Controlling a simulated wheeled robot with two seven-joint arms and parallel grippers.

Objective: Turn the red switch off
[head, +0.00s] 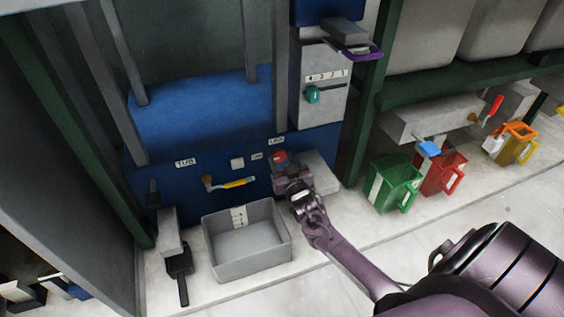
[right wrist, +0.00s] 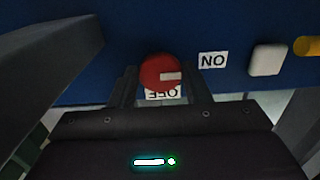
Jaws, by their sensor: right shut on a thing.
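The red switch (head: 280,157) is a round knob on the blue front panel of the press. In the right wrist view the knob (right wrist: 158,70) has a white mark pointing right, toward the ON label (right wrist: 213,60). The OFF label (right wrist: 163,94) is just below the knob there, partly hidden. That view is upside down. My right gripper (head: 282,164) is at the panel, shut on the red switch, with a finger on each side of it (right wrist: 160,88). My left gripper is not in view.
A yellow-handled lever (head: 234,183) and a white button (head: 237,163) are left of the switch. A grey bin (head: 216,258) stands below on the floor. A grey block (head: 320,172) is close right of my gripper. Green (head: 397,186) and red (head: 436,176) jugs stand further right.

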